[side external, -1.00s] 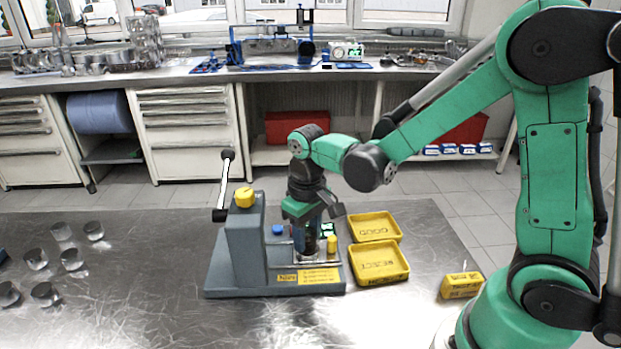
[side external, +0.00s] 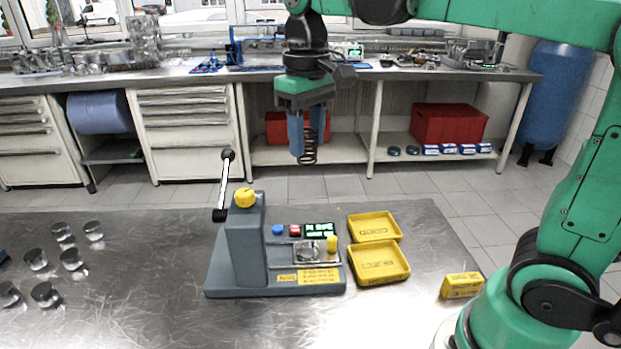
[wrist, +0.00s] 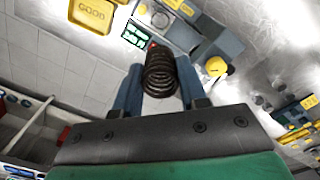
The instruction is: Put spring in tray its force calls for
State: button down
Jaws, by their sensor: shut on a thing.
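My gripper (side external: 309,133) is shut on a dark coil spring (side external: 310,150) and holds it high above the bench, over the tester. The spring also shows between the blue fingers in the wrist view (wrist: 161,72). The grey spring tester (side external: 245,245) stands on the metal bench with its lever raised and its plate empty. Its small display (side external: 319,229) is lit green, but I cannot read the text. The yellow GOOD tray (side external: 374,226) lies right of the tester, behind the yellow REJECT tray (side external: 379,263). Both trays are empty.
A yellow box (side external: 462,285) sits at the right of the bench near my base. Several metal pistons (side external: 71,258) stand at the left. A back counter (side external: 200,75) runs along the windows.

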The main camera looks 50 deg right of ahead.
jog(key=r, duration=0.2)
jog(key=n, duration=0.1)
send_over(374, 232)
notch_tip(374, 232, down, 18)
jog(key=shift+w+r, duration=0.1)
jog(key=shift+f, duration=2.15)
jog(key=shift+f, duration=0.15)
jog(key=shift+c, duration=2.4)
grip_release()
